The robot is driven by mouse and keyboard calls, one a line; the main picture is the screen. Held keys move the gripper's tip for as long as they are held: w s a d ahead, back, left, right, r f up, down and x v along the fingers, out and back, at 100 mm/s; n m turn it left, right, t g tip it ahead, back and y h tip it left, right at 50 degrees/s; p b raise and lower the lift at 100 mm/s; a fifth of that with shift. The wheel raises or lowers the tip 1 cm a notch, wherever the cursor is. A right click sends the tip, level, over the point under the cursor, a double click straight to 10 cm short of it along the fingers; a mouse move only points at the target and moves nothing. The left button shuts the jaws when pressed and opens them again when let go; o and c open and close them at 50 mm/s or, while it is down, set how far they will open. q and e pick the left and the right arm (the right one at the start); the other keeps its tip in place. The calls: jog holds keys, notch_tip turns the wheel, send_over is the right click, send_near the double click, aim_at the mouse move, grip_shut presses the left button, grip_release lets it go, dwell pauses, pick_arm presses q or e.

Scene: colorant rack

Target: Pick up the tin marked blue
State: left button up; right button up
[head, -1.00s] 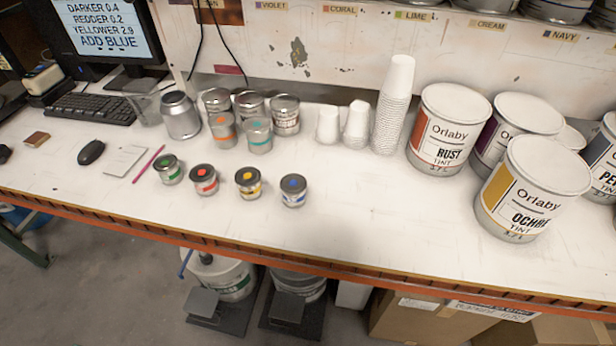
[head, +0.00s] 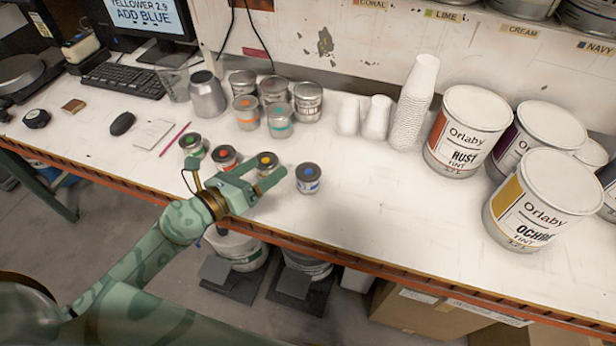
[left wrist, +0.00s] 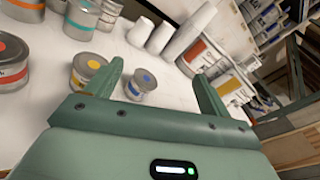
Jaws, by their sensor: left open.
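The tin marked blue (head: 308,180) is a small silver tin with a dark lid and a blue dot, upright near the bench's front edge. It also shows in the left wrist view (left wrist: 142,86), between the fingers in the picture and beside the left one. My left gripper (head: 265,172) is open and empty, to the left of the blue tin and apart from it. Its fingers also show in the left wrist view (left wrist: 158,72). They partly hide the yellow-dot tin (head: 266,160) and the red-dot tin (head: 224,155) in the head view. My right gripper is not in view.
A green-dot tin (head: 191,146) ends the row on the left. Larger tins (head: 279,121) and white cups (head: 376,118) stand behind. Big Orlaby tins, rust (head: 466,132) and ochre (head: 537,200), stand right. The bench is clear right of the blue tin.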

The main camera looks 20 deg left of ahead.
aim_at(305, 174)
pick_arm(q)
jog(key=w+d+f+m+g, duration=0.1)
jog(key=w+f+m, duration=0.1)
jog(key=w+d+f+m+g+b, duration=0.1)
jog(key=w+d+f+m, duration=0.1)
jog(key=w+f, duration=0.1)
jog(key=w+d+f+m+g, duration=0.1)
jog(key=w+d+f+m, duration=0.1)
jog(key=f, duration=0.1)
jog(key=shift+w+g, duration=0.2)
jog(key=shift+g, duration=0.2)
jog(key=b+x, duration=0.1)
jog(key=x, duration=0.2)
jog(key=b+x, duration=0.1)
jog(key=x, duration=0.2)
jog(key=shift+s+d+f, duration=0.2)
jog(key=shift+s+f, duration=0.05)
jog(key=shift+s+m, duration=0.1)
jog(key=shift+m, duration=0.2)
jog(key=shift+c, duration=0.3)
jog(key=c, duration=1)
